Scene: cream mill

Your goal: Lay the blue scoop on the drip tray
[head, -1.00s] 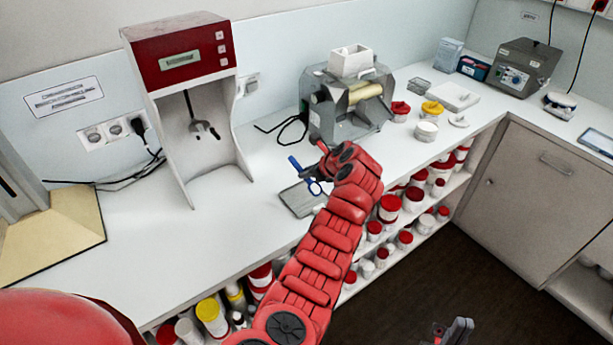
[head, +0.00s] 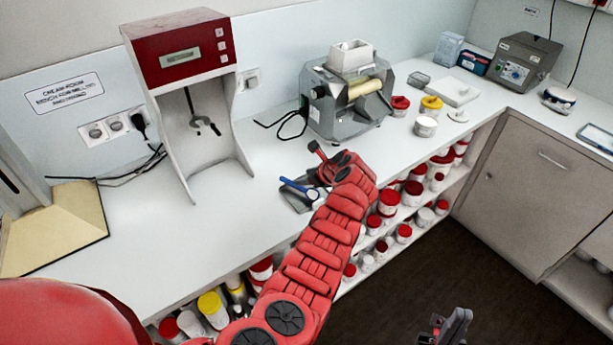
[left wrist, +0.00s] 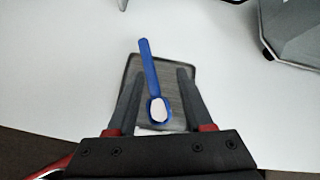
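The blue scoop (head: 300,188) lies on the dark grey drip tray (head: 291,202) at the bench's front edge. In the left wrist view the scoop (left wrist: 149,68) lies across the tray (left wrist: 172,66), its handle tip slightly past the far rim and white material in its bowl. My left gripper (left wrist: 157,76) is open, with a finger on each side of the scoop and gaps between. In the head view, my left arm partly hides the tray and scoop. My right gripper (head: 449,327) is low at the bottom edge, away from the bench; its opening is unclear.
A red-topped dispenser (head: 182,60) stands behind left, and a grey roller mill (head: 347,98) behind right. Red and yellow lidded jars (head: 431,103) stand right of the mill. Shelves of jars (head: 389,200) lie under the bench. The bench left of the tray is clear.

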